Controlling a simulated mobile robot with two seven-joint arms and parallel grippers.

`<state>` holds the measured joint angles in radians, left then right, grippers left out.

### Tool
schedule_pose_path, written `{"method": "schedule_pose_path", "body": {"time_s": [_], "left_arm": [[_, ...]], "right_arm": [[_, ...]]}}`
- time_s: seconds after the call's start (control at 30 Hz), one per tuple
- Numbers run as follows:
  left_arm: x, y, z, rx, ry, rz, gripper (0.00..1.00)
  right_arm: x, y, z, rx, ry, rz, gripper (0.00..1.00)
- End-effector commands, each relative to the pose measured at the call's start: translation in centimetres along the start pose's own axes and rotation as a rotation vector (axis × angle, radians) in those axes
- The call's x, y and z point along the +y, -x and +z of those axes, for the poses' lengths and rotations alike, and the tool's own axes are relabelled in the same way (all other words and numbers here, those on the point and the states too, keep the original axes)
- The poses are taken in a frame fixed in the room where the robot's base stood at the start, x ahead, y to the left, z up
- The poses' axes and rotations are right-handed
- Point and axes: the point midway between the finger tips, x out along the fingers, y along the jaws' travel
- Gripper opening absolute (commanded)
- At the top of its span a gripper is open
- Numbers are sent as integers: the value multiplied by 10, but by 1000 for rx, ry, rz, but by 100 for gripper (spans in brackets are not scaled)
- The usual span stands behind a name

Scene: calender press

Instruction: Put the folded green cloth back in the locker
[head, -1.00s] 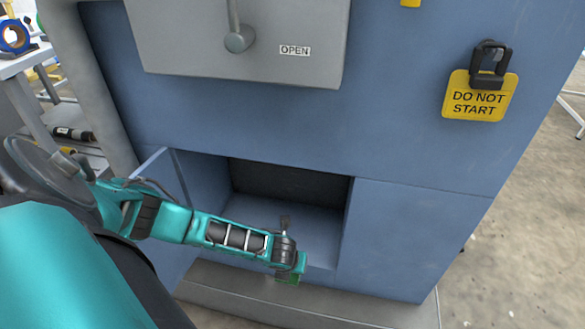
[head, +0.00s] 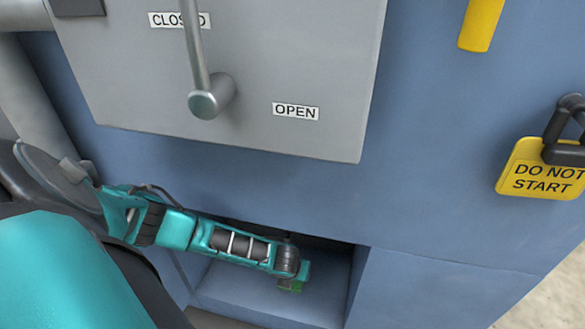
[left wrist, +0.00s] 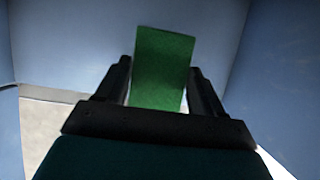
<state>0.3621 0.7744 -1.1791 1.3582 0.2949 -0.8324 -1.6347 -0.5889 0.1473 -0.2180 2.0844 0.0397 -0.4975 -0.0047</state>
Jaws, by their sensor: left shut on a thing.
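The folded green cloth (left wrist: 162,68) is between the two dark fingers of my left gripper (left wrist: 163,85) in the left wrist view, and the gripper is shut on it. In the head view only a small green part of the cloth (head: 290,286) shows below my left gripper (head: 291,284). The gripper and cloth are at the opening of the locker (head: 325,292), a blue compartment low in the machine. My arm hides part of the opening. Blue walls surround the cloth in the left wrist view. My right gripper is not in view.
Above the locker is a grey panel (head: 270,60) with a lever (head: 207,98) and an OPEN label. A yellow DO NOT START tag (head: 543,170) hangs from a padlock at the right. The locker door (head: 171,265) stands open at the left, partly behind my arm.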

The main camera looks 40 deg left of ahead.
Motion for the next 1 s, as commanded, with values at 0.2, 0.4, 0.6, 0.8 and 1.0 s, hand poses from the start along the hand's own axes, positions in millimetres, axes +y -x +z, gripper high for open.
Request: {"method": "schedule_pose_path", "body": {"time_s": [0.2,0.4,0.6,0.8,1.0], "left_arm": [[0,-43,-19,2,-1,2,40],[0,-55,-24,1,-1,1,40],[0,-82,-36,1,-1,1,40],[0,-83,-36,0,-2,1,40],[0,-86,-37,1,-1,1,40]], "right_arm": [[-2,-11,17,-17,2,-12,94],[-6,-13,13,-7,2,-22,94],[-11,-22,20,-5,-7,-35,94],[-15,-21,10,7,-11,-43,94],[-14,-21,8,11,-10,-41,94]]}}
